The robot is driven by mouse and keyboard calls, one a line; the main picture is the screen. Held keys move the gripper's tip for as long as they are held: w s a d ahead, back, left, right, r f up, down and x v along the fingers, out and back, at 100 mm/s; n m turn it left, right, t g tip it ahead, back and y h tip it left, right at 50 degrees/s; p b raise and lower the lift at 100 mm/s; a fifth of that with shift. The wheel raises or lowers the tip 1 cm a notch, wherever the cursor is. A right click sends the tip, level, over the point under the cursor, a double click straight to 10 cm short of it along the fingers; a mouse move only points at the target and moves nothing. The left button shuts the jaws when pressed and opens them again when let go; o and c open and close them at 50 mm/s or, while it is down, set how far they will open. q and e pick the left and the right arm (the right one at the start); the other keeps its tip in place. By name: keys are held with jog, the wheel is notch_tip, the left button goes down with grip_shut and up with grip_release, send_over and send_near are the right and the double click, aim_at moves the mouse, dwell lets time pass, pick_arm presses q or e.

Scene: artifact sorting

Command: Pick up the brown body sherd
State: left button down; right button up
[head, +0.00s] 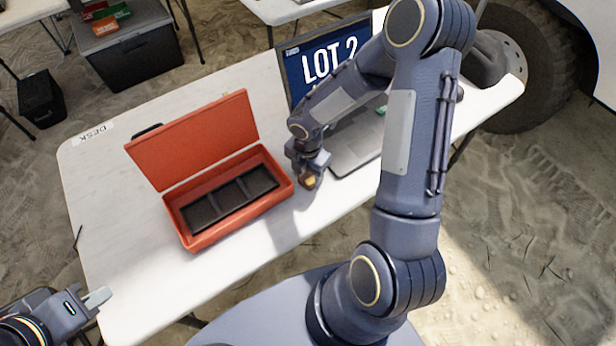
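A small brown and yellowish piece, which looks like the brown body sherd (308,182), shows at the fingertips of my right gripper (309,174). It is just right of the open orange case (277,162), near the laptop's front left corner. The fingers are small and partly hidden by the gripper body, so I cannot tell whether they are closed on the piece or whether it touches the table. My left gripper (98,299) is at the lower left, off the table's left front edge and far from the piece. Its pale fingertips show nothing held, and their gap is unclear.
The case's dark insert (232,203) has several empty compartments, and its lid stands open at the back. The white table (110,215) is clear left of the case.

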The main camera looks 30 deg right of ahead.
aim_at(307, 177)
jog(key=shift+c, duration=1.2)
notch_tip(307, 177, up, 10)
jog(key=p, duration=0.1)
jog(key=w+a+f+m, duration=0.1)
jog(key=m, duration=0.6)
jog(key=w+a+f+m, duration=0.1)
jog(key=a+m, duration=0.1)
jog(key=m, duration=0.6)
jog(key=w+a+f+m, duration=0.1)
jog(key=w+m, duration=0.1)
jog(key=m, duration=0.6)
jog(key=shift+a+f, duration=0.2)
jog(key=shift+a, duration=0.15)
